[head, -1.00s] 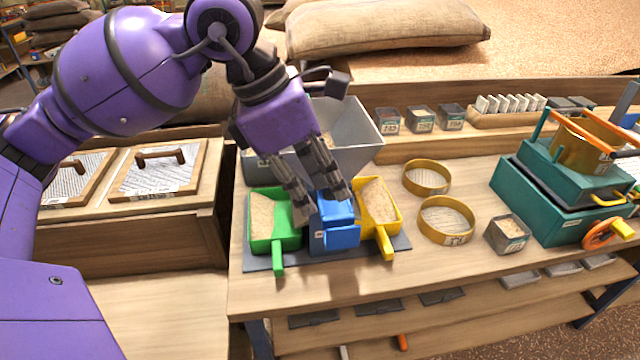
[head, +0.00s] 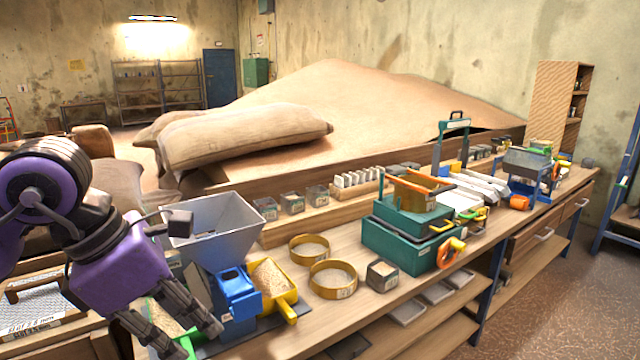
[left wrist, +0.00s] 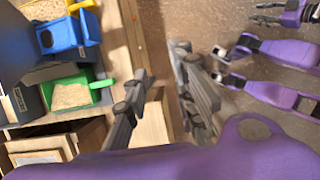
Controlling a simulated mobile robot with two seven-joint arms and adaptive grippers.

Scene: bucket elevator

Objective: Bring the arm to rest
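My left gripper (head: 195,340) is at the lower left of the head view, above the green scoop. Its two dark fingers are apart with nothing between them. In the left wrist view its fingers (left wrist: 160,60) are also spread, over the bench's edge and the floor. The green scoop (left wrist: 72,94) and blue scoop-like box (left wrist: 68,34) lie left of them, clear of the fingers. My right gripper (left wrist: 262,13) shows small at the top right of the left wrist view, its dark fingers apart and empty. It is out of the head view.
The bench holds a grey hopper (head: 215,235), a yellow scoop (head: 272,278), two sieve rings (head: 332,290), a sample box (head: 382,276) and a teal machine (head: 400,250). Sacks (head: 245,135) and a grain heap lie behind.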

